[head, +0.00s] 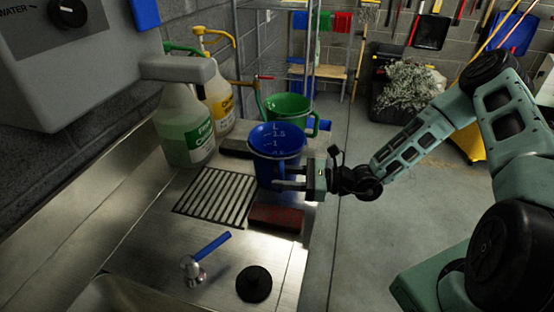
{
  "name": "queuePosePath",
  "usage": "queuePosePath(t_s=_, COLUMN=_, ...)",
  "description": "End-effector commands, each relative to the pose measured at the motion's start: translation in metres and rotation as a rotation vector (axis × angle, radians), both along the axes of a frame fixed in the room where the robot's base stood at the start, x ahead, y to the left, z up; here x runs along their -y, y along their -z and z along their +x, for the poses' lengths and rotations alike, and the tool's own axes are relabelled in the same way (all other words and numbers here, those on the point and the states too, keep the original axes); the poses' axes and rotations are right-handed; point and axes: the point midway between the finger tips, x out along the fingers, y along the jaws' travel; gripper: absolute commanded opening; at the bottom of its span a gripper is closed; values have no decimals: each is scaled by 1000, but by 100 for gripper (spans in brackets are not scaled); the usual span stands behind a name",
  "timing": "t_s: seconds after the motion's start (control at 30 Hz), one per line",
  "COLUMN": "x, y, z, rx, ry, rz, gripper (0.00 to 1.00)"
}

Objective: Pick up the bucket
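A blue bucket (277,143) with white measuring marks stands upright on the steel counter, near its right edge. A green bucket (289,108) stands just behind it, partly hidden by it. My gripper (287,178) reaches in from the right at the lower right side of the blue bucket. One finger lies across the front of the bucket's lower side, and the fingers look spaced apart. The blue bucket's handle is not clear, so I cannot tell whether the fingers are closed on it or touch it.
A dark red block (276,218) lies just below my gripper. A drain grate (216,197), a blue-handled tap (203,258) and a black stopper (254,284) are nearby. Green-labelled (186,130) and yellow-labelled jugs (218,104) stand at the back left. Open floor (385,215) lies to the right.

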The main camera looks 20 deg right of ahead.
Motion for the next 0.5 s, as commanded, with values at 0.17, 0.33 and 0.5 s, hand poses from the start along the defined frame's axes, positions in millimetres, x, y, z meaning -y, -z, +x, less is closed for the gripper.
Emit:
queuePosePath(t_s=0.17, x=-8, y=0, z=4, rx=-1, ry=1, rz=0, gripper=38)
queuePosePath(t_s=0.33, x=-7, y=1, z=4, rx=-1, ry=1, rz=0, gripper=35)
queuePosePath(t_s=0.5, x=-7, y=1, z=4, rx=-1, ry=1, rz=0, gripper=0)
